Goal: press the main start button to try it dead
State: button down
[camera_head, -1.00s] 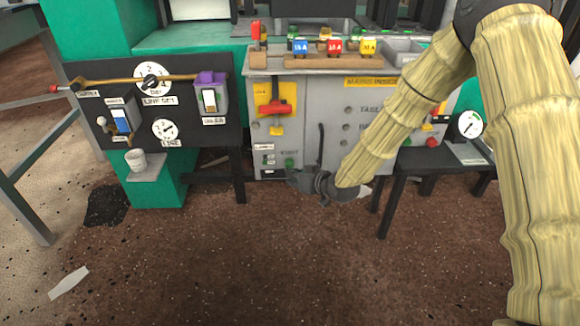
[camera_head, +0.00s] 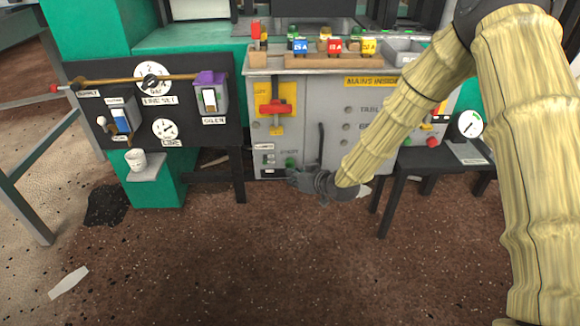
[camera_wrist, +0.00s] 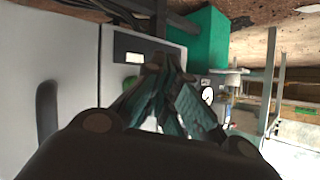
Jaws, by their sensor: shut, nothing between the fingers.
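The green start button (camera_head: 291,162) sits low on the front of the grey cabinet (camera_head: 330,100), beside a small label. It shows as a green patch in the wrist view (camera_wrist: 131,83), partly behind my fingers. My gripper (camera_head: 290,176) is shut and empty, just below and in front of the button, its fingers pointing left in the head view. In the wrist view my closed fingertips (camera_wrist: 166,62) are close to the cabinet face beside the button. I cannot tell whether they touch it.
A red-handled switch (camera_head: 273,107) on a yellow plate is above the button. A dark upright handle (camera_head: 321,143) stands close to my gripper. A black panel with dials (camera_head: 153,78) is to the left, and a black stool (camera_head: 432,158) to the right.

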jog(key=shift+w+p, duration=0.5)
jog(key=shift+w, duration=0.45)
dwell(1.6)
jog(key=shift+s, duration=0.1)
jog(key=shift+s+p, duration=0.4)
jog(key=shift+s, duration=0.45)
jog(key=shift+s+p, duration=0.85)
jog(key=shift+s, duration=1.65)
